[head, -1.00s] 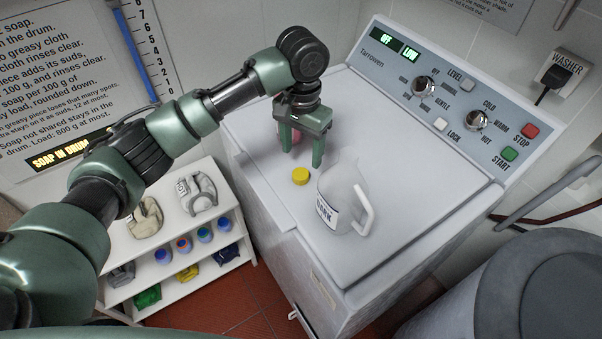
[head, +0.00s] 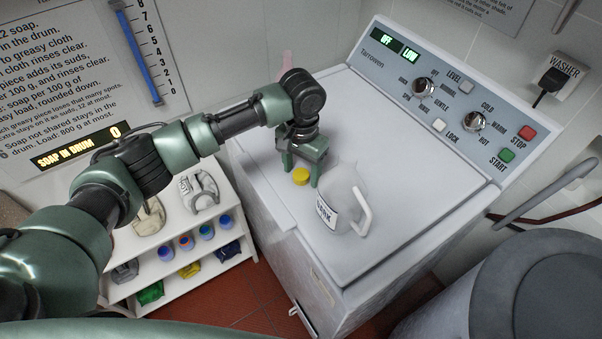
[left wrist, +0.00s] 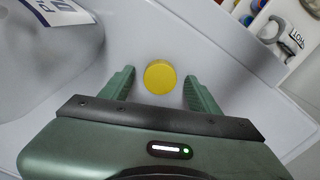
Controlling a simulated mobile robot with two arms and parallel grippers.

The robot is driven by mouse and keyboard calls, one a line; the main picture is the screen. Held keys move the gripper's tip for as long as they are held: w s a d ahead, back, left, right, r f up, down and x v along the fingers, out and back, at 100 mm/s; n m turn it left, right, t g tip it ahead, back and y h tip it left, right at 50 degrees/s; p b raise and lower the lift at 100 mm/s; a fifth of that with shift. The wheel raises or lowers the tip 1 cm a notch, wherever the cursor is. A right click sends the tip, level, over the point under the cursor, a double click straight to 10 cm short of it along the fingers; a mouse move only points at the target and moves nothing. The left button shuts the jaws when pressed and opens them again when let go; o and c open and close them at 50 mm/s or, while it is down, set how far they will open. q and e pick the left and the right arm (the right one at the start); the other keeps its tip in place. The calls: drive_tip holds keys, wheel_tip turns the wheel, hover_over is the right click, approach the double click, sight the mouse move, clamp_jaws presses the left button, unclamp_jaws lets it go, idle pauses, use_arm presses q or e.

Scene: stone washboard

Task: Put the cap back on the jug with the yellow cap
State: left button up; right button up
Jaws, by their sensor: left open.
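The yellow cap (head: 301,176) lies flat on the white washer lid, left of the jug. The translucent white jug (head: 344,190) stands upright on the lid, its handle to the right, a dark-lettered label on its front and its top open. My left gripper (head: 302,171) is open and points down at the cap, its fingers on either side of it in the head view. In the left wrist view the cap (left wrist: 160,77) sits between the open fingertips, with nothing gripped. Part of the jug's label (left wrist: 60,12) shows at the upper left. My right gripper is out of view.
The washer's control panel (head: 440,90) rises along the lid's back. A white shelf (head: 215,228) with jugs, small jars and bags stands left of the washer. A grey round bin (head: 540,290) is at lower right. The lid right of the jug (head: 420,180) is clear.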

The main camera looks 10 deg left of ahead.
use_arm(q)
clamp_jaws()
drive_tip(key=shift+r, duration=0.2)
wheel_tip(320, 180, up, 11)
drive_tip(key=b, duration=0.2)
wheel_tip(320, 180, up, 9)
hover_over(302, 173)
drive_tip(key=shift+f, duration=0.15)
idle(0.3)
